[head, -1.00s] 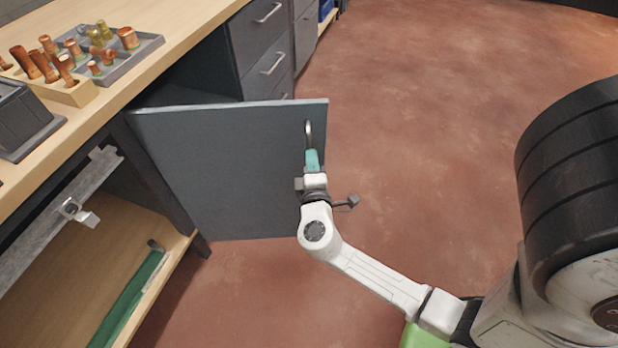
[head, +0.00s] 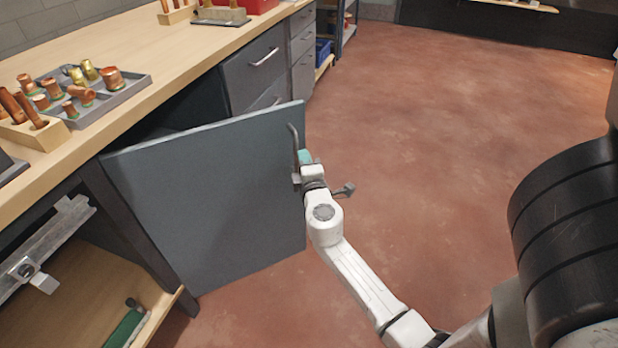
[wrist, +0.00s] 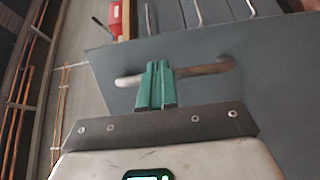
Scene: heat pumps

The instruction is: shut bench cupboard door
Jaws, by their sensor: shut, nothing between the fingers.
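The bench cupboard door (head: 205,200) is a flat grey panel standing open, sticking out from the bench front into the aisle. Its bar handle (head: 294,143) is near the upper free edge. In the wrist view the door (wrist: 255,75) fills the right side and the metal handle (wrist: 205,70) runs across behind the fingers. My gripper (head: 305,157) has teal fingers, closed together at the handle; they also show in the wrist view (wrist: 156,82). The fingers overlap the handle in the picture, with nothing between them. Whether they touch it I cannot tell.
The wooden bench top (head: 140,50) holds a grey tray (head: 135,92) of copper and brass fittings and a wooden block (head: 35,135). Grey drawers (head: 255,65) stand beyond the door. An open lower shelf (head: 95,275) is at left. The reddish floor (head: 430,130) at right is clear.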

